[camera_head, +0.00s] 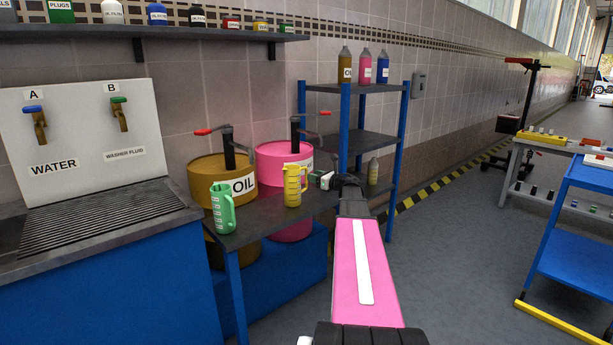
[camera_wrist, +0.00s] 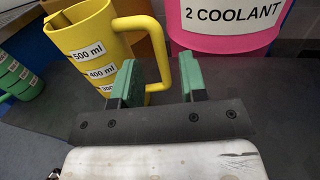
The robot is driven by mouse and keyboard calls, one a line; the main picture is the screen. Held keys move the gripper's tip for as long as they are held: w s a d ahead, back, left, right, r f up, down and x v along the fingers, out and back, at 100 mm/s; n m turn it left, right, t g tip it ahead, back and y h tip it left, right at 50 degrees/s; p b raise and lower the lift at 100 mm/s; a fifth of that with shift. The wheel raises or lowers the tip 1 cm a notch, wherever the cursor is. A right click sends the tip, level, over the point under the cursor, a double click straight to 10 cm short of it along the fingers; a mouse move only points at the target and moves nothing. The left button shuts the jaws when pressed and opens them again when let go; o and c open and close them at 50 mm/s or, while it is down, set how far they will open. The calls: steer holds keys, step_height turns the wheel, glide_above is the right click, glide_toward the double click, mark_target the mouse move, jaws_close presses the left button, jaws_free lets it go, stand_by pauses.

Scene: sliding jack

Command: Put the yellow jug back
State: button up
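The yellow jug (camera_head: 292,187) stands upright on the dark bench top (camera_head: 268,212), in front of the pink drum. In the wrist view the yellow jug (camera_wrist: 92,50) is at upper left, with its handle toward my gripper. My gripper (camera_wrist: 162,82) is open, its two green fingers apart. The handle shows between and beyond the fingertips; I cannot tell whether it lies within their reach. In the head view my gripper (camera_head: 318,179) is just right of the jug. A green jug (camera_head: 222,208) stands to the left on the bench.
An oil drum (camera_head: 205,172) and a pink coolant drum (camera_head: 270,158) with pump handles stand behind the bench. A blue-framed shelf (camera_head: 345,137) with bottles is behind my arm. A sink with two taps (camera_head: 38,122) is at left. Open floor lies right.

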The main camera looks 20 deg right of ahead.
steer(key=shift+v, duration=2.75)
